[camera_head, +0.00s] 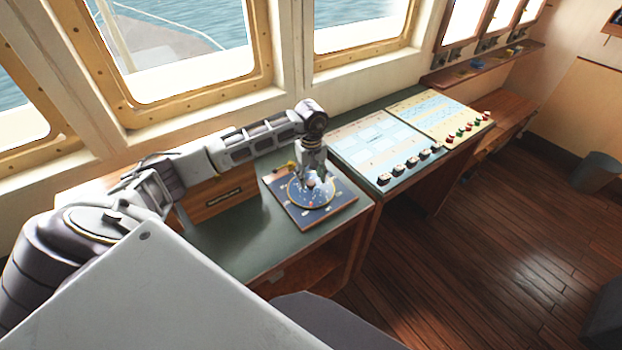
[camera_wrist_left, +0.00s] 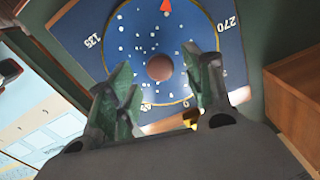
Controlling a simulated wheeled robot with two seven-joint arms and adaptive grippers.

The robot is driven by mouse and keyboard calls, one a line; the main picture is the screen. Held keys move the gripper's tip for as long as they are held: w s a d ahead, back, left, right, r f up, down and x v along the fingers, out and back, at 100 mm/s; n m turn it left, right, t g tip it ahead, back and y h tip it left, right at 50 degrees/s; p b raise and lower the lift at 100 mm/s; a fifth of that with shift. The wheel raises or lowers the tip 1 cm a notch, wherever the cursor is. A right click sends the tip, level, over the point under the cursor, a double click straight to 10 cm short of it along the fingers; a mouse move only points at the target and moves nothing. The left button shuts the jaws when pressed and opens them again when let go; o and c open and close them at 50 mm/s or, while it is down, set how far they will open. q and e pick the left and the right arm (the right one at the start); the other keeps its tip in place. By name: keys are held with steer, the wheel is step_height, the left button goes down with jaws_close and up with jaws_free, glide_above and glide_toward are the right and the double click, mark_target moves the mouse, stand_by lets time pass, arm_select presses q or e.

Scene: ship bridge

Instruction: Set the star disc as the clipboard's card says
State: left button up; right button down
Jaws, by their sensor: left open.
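The star disc (camera_wrist_left: 190,32) is a round blue dial with white dots, a gold rim and a brown centre knob (camera_wrist_left: 160,67). In the head view the star disc (camera_head: 326,202) lies on the green desk. My left gripper (camera_head: 312,180) is above it, pointing down; in the left wrist view its open fingers (camera_wrist_left: 160,92) stand either side below the knob, with nothing between them. The clipboard's card is not seen. My right gripper is not in view.
To the right are a console (camera_head: 385,150) with black switches and a yellow panel (camera_head: 440,115) with coloured knobs. Windows line the back.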

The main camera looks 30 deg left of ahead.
arm_select(q)
steer(key=shift+f, duration=1)
jaws_close()
